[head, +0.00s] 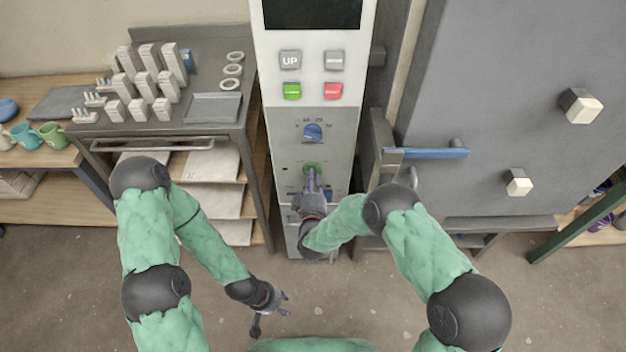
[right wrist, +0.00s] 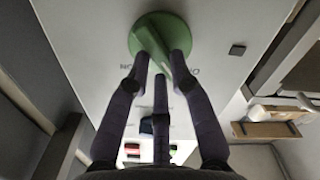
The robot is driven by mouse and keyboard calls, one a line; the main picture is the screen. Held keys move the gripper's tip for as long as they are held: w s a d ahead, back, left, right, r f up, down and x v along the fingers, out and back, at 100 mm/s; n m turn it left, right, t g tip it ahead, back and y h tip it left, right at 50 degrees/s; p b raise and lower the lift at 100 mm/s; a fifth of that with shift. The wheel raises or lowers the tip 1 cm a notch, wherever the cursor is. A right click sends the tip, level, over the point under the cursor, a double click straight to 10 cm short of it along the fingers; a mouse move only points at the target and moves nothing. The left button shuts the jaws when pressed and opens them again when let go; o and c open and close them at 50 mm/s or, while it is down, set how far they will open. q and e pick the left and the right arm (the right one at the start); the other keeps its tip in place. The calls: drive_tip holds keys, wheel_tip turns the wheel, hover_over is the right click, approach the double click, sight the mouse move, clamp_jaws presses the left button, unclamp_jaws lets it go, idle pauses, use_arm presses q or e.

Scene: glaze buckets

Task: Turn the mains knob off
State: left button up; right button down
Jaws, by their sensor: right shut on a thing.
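The green mains knob (right wrist: 150,35) is round with a raised bar, on the front of the grey control panel (head: 338,135). It also shows in the head view (head: 313,167), partly covered by my right gripper. My right gripper (right wrist: 160,68) is shut on the knob's bar, with fingers on both sides of it. In the right wrist view the bar slants from upper left to lower right, and lettering beside the knob is partly hidden by the fingers. My left gripper (head: 280,304) is open and empty, low over the floor, apart from everything.
Above the green knob are a blue knob (head: 313,132), a green button (head: 292,91) and a red button (head: 332,91). A door with a blue handle (head: 430,153) stands to the right. A metal table (head: 215,130) with pale blocks stands to the left.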

drive_tip(key=shift+n, duration=0.7)
drive_tip(key=shift+a, duration=0.1)
drive_tip(key=c, duration=1.1)
unclamp_jaws()
drive_tip(key=shift+s, duration=0.1)
drive_tip(key=s, duration=1.2)
drive_tip(key=shift+w, duration=0.1)
